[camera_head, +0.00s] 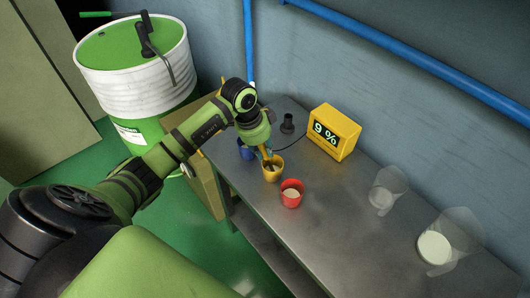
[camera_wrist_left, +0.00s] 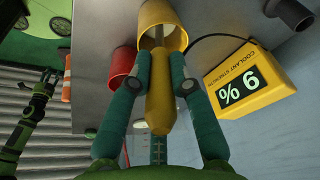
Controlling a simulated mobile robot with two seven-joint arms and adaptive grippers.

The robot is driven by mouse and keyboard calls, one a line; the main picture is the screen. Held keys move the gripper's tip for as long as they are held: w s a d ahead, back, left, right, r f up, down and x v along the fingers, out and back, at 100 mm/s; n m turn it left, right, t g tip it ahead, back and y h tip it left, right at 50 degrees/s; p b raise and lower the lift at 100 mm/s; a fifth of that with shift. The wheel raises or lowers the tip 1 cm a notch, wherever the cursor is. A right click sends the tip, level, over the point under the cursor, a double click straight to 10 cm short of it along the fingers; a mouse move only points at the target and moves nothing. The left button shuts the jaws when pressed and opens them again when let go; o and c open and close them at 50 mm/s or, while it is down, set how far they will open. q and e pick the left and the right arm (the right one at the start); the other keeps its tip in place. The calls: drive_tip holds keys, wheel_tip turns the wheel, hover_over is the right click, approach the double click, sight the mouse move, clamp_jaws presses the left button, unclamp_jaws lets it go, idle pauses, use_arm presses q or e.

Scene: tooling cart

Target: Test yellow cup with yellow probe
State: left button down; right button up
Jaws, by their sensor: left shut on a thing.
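My left gripper (camera_head: 266,150) is shut on the yellow probe, which shows clearly between its fingers in the left wrist view (camera_wrist_left: 160,98). The probe points down, and its thin tip reaches into the mouth of the yellow cup (camera_head: 273,174), also at the top of the wrist view (camera_wrist_left: 164,22). How deep the tip sits is hard to see. The yellow meter (camera_head: 334,134) reads "9 %", and its screen also faces the wrist view (camera_wrist_left: 245,88). A small green arm, likely my right one, shows at the wrist view's left; its jaws are too small to judge.
A red cup (camera_head: 291,195) stands just in front of the yellow cup, and a blue cup (camera_head: 244,153) is partly hidden behind my gripper. A black holder (camera_head: 287,124) stands behind. Two clear measuring vessels (camera_head: 386,192) (camera_head: 440,244) stand at the right. The table's middle is clear.

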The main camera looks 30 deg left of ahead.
use_arm(q)
drive_tip(key=shift+r+p, duration=3.2)
drive_tip(key=shift+r, duration=0.5)
drive_tip(key=shift+r+p, duration=0.75)
drive_tip(key=shift+r, duration=0.5)
drive_tip(key=shift+r, duration=1.9)
